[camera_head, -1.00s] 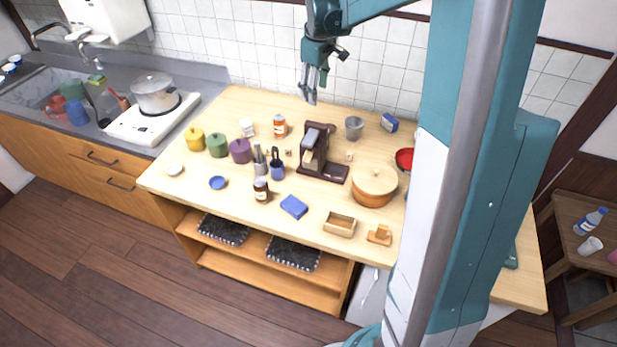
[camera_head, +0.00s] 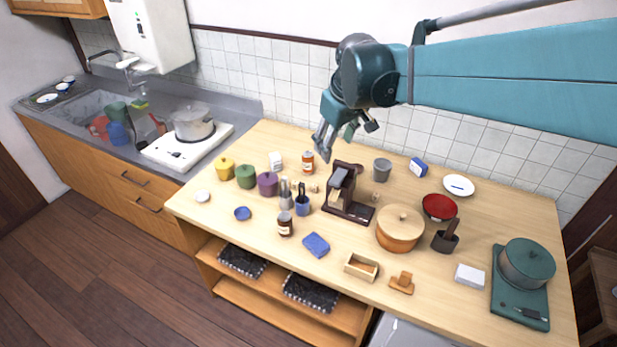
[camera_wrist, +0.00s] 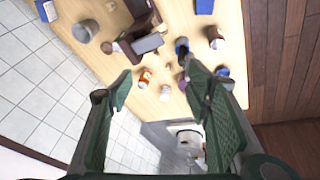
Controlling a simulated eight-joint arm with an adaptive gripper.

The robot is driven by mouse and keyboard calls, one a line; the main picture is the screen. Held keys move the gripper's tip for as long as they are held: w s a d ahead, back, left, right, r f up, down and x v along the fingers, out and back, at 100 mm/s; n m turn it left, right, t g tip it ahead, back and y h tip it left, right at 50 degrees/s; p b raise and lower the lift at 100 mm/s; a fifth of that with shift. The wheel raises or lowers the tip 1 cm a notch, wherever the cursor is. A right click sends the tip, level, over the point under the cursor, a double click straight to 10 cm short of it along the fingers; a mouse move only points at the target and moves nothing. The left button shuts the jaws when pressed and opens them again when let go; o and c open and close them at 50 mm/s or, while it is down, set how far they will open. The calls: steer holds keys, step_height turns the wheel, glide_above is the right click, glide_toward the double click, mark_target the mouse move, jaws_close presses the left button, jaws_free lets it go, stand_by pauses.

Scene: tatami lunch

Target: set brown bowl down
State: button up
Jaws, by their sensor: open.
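My gripper (camera_head: 324,143) is open and empty, up in the air over the back of the wooden table. In the wrist view its two green fingers (camera_wrist: 160,88) stand wide apart with nothing held between them. I cannot pick out a plainly brown bowl in any view. A red bowl (camera_head: 439,207) rests on the right half of the table, well to the right of my gripper. A small blue dish (camera_head: 242,213) lies near the left front.
A dark brown coffee-grinder-like stand (camera_head: 348,200) is in mid table below my gripper. An orange jar (camera_head: 308,163) and grey cup (camera_head: 381,170) stand near the tiled wall. A teal pot (camera_head: 527,263) sits at far right. Bare table shows along the front left.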

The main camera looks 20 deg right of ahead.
steer(key=s+a+f+m+t, duration=0.1)
steer(key=s+a, duration=0.3)
steer(key=s, duration=0.6)
steer(key=s+a+f+m+t, duration=0.2)
steer(key=s+a, duration=0.3)
steer(key=s, duration=0.6)
steer(key=shift+s+f+m+y, duration=0.25)
steer(key=shift+f+m+y, duration=0.05)
steer(key=shift+f, duration=0.5)
steer(key=shift+f, duration=0.1)
step_height(320, 180, down, 19)
steer(key=b, duration=1.9)
stand_by(2.3)
